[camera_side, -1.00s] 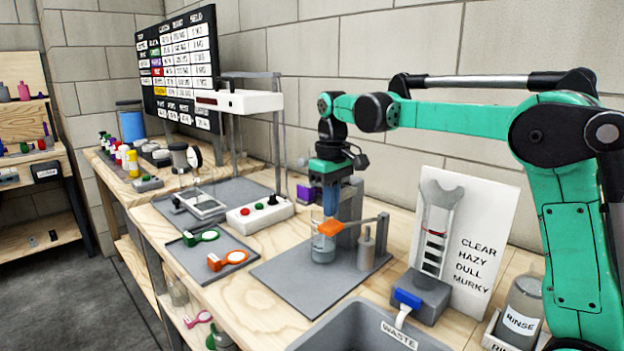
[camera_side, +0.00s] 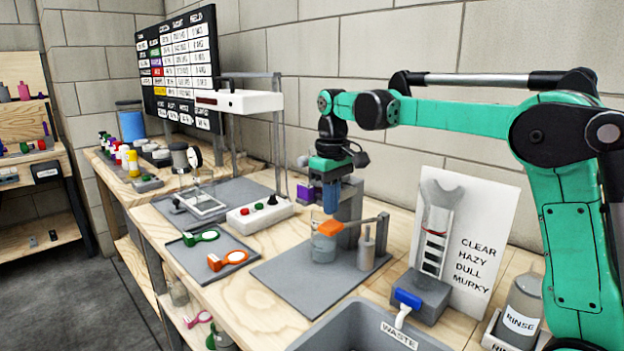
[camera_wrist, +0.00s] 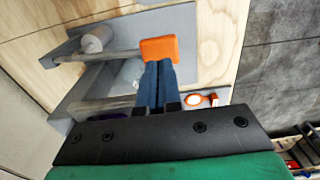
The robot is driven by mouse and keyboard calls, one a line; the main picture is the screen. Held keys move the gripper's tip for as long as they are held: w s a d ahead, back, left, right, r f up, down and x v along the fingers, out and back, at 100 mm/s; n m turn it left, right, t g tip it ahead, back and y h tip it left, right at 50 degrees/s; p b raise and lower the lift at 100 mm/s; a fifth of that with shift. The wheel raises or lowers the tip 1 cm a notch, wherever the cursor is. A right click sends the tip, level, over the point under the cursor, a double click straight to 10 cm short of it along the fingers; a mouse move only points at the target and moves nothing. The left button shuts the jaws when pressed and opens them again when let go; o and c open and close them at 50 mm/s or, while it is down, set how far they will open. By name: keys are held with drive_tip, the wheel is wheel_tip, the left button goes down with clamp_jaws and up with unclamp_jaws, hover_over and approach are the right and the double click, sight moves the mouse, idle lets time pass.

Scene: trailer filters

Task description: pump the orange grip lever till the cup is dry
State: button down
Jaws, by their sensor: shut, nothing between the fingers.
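The orange grip lever (camera_side: 331,228) is a grey bar with an orange end, reaching left from a post at the right of the grey stand. A clear cup (camera_side: 323,247) stands below the orange end; its contents are too small to judge. My gripper (camera_side: 330,212) points down with its blue fingers closed and empty, right at the orange grip. In the wrist view the fingertips (camera_wrist: 158,64) meet the lower edge of the orange grip (camera_wrist: 160,48). I cannot tell whether they press on it. The cup is mostly hidden there behind the fingers.
A grey bottle (camera_side: 366,250) stands under the lever bar. A sink (camera_side: 345,325) and blue-topped tap (camera_side: 408,298) lie at the front right. Green and orange ring-handled tools lie on a grey mat (camera_side: 185,262). A red-buttoned white box (camera_side: 259,213) is behind.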

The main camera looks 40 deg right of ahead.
sight(331, 224)
drive_tip(key=shift+f, duration=0.1)
drive_tip(key=shift+f, duration=3.45)
drive_tip(key=shift+r, duration=3.55)
drive_tip(key=shift+f, duration=0.1)
